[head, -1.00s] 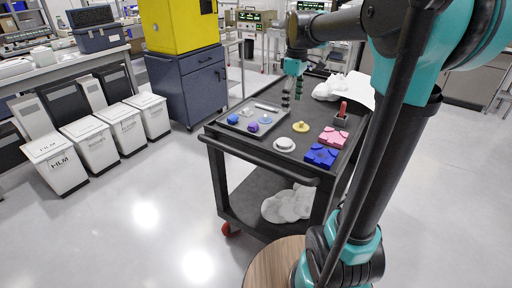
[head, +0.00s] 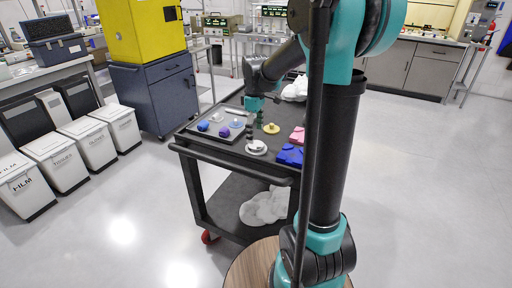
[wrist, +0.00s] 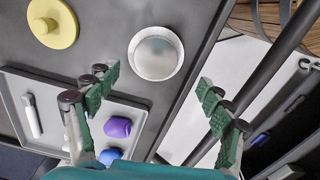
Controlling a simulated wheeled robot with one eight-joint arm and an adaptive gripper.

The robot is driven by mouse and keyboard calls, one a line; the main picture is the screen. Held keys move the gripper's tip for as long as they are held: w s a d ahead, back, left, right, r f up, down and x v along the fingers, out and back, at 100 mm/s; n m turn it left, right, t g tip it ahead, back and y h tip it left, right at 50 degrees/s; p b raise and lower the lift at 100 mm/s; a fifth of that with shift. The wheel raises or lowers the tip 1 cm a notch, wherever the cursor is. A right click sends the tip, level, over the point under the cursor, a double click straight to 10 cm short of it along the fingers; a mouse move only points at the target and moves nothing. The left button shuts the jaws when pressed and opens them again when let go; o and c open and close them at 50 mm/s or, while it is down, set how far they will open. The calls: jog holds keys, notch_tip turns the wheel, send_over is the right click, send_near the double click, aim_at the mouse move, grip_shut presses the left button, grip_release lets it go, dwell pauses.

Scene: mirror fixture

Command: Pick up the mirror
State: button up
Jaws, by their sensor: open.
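The mirror appears to be the round piece with a white rim and a grey shiny face (wrist: 155,53), lying on the black cart top. In the head view it is the small white disc (head: 256,147) near the cart's front edge. My gripper (wrist: 158,85) is open and empty, its green-padded fingers wide apart. In the wrist view the mirror lies beyond and between the fingertips, not touched. In the head view my gripper (head: 254,123) points down above the cart, just behind the mirror. Its exact height is hard to tell.
A yellow round piece (wrist: 53,22) lies beside the mirror. A grey tray (wrist: 18,82) holds a purple piece (wrist: 117,127), a blue piece (wrist: 110,155) and a white stick (wrist: 32,116). Blue (head: 289,155) and pink (head: 297,136) blocks sit to the right. The cart's edge is close to the mirror.

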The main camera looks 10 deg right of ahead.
aim_at(256, 144)
jog(key=f, duration=0.3)
jog(key=shift+w+d+f, duration=0.25)
jog(key=shift+w+f, duration=0.05)
jog(key=shift+f, duration=0.7)
jog(key=shift+c, duration=0.2)
jog(key=c, duration=1.3)
jog(key=shift+r, duration=0.1)
